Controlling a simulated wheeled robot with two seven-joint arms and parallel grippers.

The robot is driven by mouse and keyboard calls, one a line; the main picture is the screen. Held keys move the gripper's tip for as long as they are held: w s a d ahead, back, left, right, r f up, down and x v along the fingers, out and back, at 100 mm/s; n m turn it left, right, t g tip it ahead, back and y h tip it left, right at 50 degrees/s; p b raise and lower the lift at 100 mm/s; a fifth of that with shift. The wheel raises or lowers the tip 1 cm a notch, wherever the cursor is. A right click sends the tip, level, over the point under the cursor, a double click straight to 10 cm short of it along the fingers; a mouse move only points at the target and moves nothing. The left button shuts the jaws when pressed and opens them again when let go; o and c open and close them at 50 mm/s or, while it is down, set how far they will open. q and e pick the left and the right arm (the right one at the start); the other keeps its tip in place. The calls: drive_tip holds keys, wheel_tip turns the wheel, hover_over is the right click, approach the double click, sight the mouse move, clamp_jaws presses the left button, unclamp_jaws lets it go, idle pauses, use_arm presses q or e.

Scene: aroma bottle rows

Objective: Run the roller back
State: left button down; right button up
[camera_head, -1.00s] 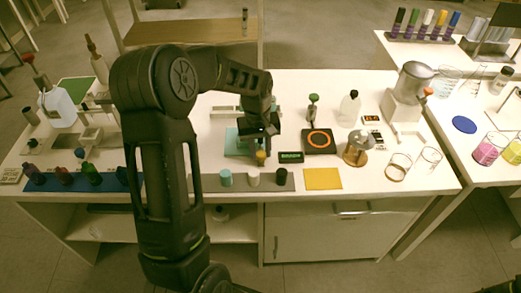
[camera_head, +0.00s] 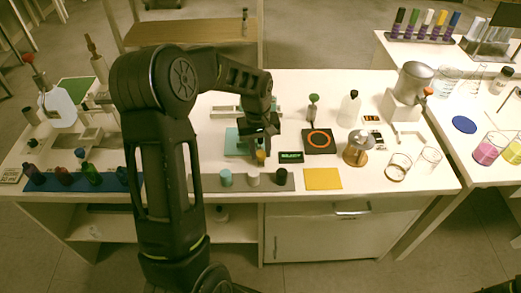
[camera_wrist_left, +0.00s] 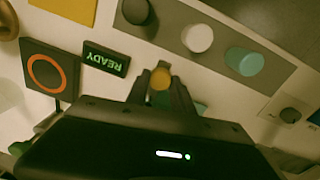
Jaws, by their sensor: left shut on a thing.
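My left gripper (camera_head: 261,148) reaches down over the middle of the bench beside a teal pad (camera_head: 235,143). It is shut on a small amber-topped piece (camera_head: 261,157), which shows between the fingers in the left wrist view (camera_wrist_left: 160,78). The piece's lower part is hidden, so I cannot tell whether this is the roller. A pale rail-like part (camera_head: 228,111) lies behind the pad, partly hidden by my arm. My right gripper is not seen.
A lit READY display (camera_head: 291,157) is close right of the gripper. A grey strip (camera_head: 207,184) with teal, white and black capped pieces lies in front. A black plate with an orange ring (camera_head: 319,141), a yellow square (camera_head: 323,179) and a brass-coloured object (camera_head: 357,148) stand right.

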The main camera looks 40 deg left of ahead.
use_arm(q)
drive_tip(key=s+a, duration=0.1)
drive_tip(key=a, duration=0.1)
drive_tip(key=s+a, duration=0.4)
drive_tip(key=a, duration=0.1)
drive_tip(key=shift+s, duration=0.15)
drive_tip(key=shift+a, duration=0.1)
drive_tip(key=c, duration=1.1)
unclamp_jaws()
drive_tip(key=shift+s, duration=0.1)
drive_tip(key=shift+r, duration=0.55)
wheel_tip(320, 180, up, 7)
drive_tip(key=shift+a+b, duration=0.15)
drive_tip(key=shift+b, duration=0.2)
drive_tip(key=shift+s+f, duration=0.15)
